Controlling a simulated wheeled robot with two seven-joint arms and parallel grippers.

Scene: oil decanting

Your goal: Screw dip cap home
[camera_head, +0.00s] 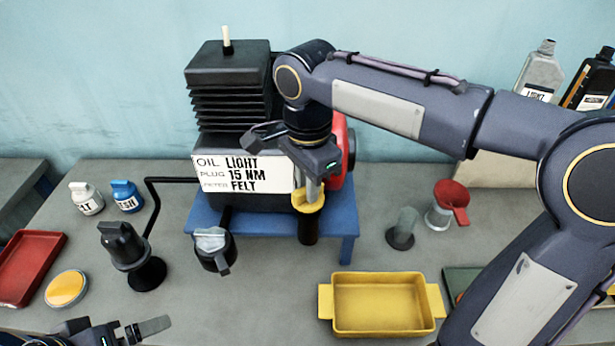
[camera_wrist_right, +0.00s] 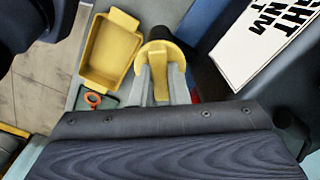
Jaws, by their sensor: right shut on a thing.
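The yellow dip cap (camera_head: 308,201) sits at the mouth of a black filler neck (camera_head: 308,231) on the front of the engine. My right gripper (camera_head: 314,188) is above it, shut on the cap. In the right wrist view the two grey fingers (camera_wrist_right: 162,83) straddle the yellow cap's (camera_wrist_right: 165,50) raised middle. Whether the cap is fully seated is hard to tell. My left gripper (camera_head: 148,328) shows partly at the bottom left, apart from everything, and its opening is unclear.
The engine (camera_head: 228,100) with its label card (camera_head: 240,173) stands on a blue stand (camera_head: 268,217). A yellow tray (camera_head: 380,304) lies in front.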

